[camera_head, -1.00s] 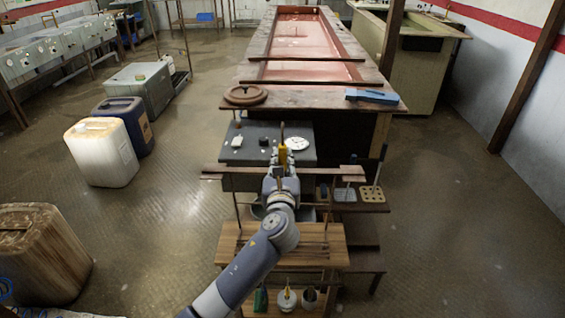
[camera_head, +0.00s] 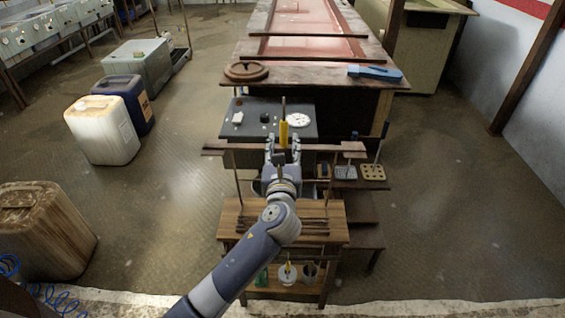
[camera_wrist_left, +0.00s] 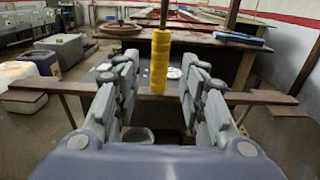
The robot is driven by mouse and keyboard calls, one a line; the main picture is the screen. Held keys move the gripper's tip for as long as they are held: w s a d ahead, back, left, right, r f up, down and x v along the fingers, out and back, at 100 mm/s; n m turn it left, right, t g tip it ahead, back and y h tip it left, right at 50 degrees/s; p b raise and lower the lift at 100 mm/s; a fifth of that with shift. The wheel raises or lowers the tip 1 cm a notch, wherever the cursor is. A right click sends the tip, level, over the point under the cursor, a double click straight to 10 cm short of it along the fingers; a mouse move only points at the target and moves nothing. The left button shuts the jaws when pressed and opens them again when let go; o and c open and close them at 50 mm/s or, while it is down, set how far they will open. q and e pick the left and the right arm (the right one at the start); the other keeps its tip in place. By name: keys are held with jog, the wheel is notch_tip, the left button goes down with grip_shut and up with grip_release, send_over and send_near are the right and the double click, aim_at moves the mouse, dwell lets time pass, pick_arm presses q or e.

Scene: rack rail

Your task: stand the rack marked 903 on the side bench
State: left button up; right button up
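A yellow handle on a dark upright rod (camera_head: 283,132) stands at the brown rail; I cannot see clearly what it belongs to. My left gripper (camera_head: 283,148) is on the near side of it, fingers spread. In the left wrist view the yellow handle (camera_wrist_left: 160,62) shows between and beyond the fingertips, with gaps on both sides. Two small racks, a grey one (camera_head: 345,172) and a tan one with holes (camera_head: 373,172), sit on a low bench (camera_head: 350,185) right of the rail. No number 903 is legible. My right gripper is not in view.
The brown rail (camera_head: 225,149) crosses in front of a dark slab (camera_head: 250,107) with small items. A slatted wooden stand (camera_head: 240,236) with bottles below is nearest. White (camera_head: 103,130) and dark blue (camera_head: 128,98) cans stand left. Floor on the right is open.

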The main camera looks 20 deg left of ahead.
pick_arm(q)
jog(key=v, duration=0.8)
jog(key=s+f+n+g+h, duration=0.3)
jog(key=f+n+g, duration=0.35)
jog(key=f, duration=2.25)
jog(key=s+a+f+n+g+h, duration=0.15)
jog(key=s+f+n, duration=0.25)
jog(key=s+f, duration=0.5)
jog(key=s+a+f+n+g, duration=0.1)
jog(key=s+f+n+g, duration=0.35)
jog(key=f, duration=0.65)
jog(key=s+a+f+n+g, duration=0.1)
jog(key=s+f+n, duration=0.3)
jog(key=s, duration=0.7)
jog(key=s+a+f+n+g, duration=0.1)
jog(key=s+f+n, duration=0.4)
jog(key=s, duration=0.6)
jog(key=s+a+f+n+g, duration=0.2)
jog(key=s+f+n, duration=0.3)
jog(key=s, duration=0.5)
jog(key=shift+s+f+n, duration=0.15)
jog(key=shift+s+n, duration=0.25)
jog(key=shift+n, duration=0.3)
